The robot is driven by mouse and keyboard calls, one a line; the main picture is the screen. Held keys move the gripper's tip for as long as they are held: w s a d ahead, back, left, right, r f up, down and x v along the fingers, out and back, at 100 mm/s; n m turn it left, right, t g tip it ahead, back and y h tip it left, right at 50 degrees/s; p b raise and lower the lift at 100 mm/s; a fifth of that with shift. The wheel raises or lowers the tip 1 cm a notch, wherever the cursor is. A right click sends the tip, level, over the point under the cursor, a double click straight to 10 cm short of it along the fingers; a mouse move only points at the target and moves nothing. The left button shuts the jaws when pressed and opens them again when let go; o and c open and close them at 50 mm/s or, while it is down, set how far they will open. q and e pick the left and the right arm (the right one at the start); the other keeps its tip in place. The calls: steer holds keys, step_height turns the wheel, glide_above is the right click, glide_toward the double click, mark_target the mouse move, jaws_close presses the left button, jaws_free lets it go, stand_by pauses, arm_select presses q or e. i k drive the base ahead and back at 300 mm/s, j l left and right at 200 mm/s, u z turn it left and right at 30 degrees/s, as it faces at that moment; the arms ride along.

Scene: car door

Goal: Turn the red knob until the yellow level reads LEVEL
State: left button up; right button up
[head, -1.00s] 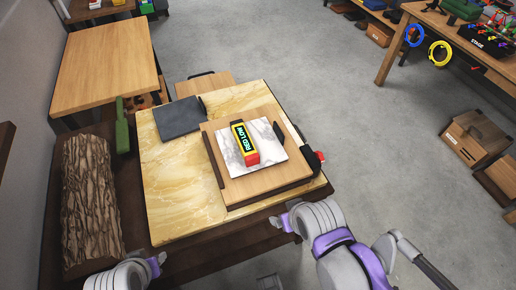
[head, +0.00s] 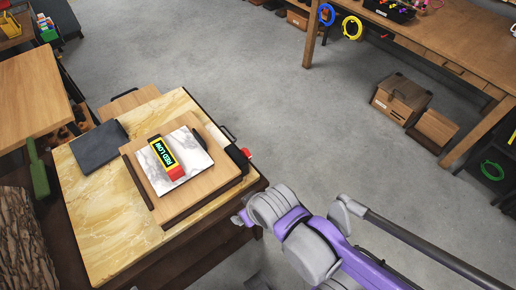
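The yellow level (head: 163,152) lies on a white marble tile (head: 202,156) on a wooden board (head: 223,171). The red knob (head: 246,153) sticks out at the right side of the board, by a black part. My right gripper (head: 243,217) is below and left of its wrist, near the front right corner of the table, apart from the knob. Its fingers are small and partly hidden, so I cannot tell if it is open. My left gripper is out of view.
The yellow stone tabletop (head: 90,215) bears a dark slate plate (head: 99,146) at the back left. A green tool (head: 37,168) and a bark log (head: 22,245) are at the left. Open floor (head: 310,120) lies right of the table.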

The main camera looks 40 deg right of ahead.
mark_target(244, 153)
steer(key=k+l+u, duration=0.1)
steer(key=l, duration=0.3)
steer(key=k+l, duration=0.15)
steer(key=l, duration=0.25)
steer(key=k+l+u, duration=0.15)
steer(key=l, duration=0.25)
steer(key=k+l, duration=0.1)
steer(key=l, duration=0.25)
steer(key=k+l+u, duration=0.15)
steer(key=l, duration=0.25)
steer(key=k+l+u, duration=0.1)
steer(key=l, duration=0.25)
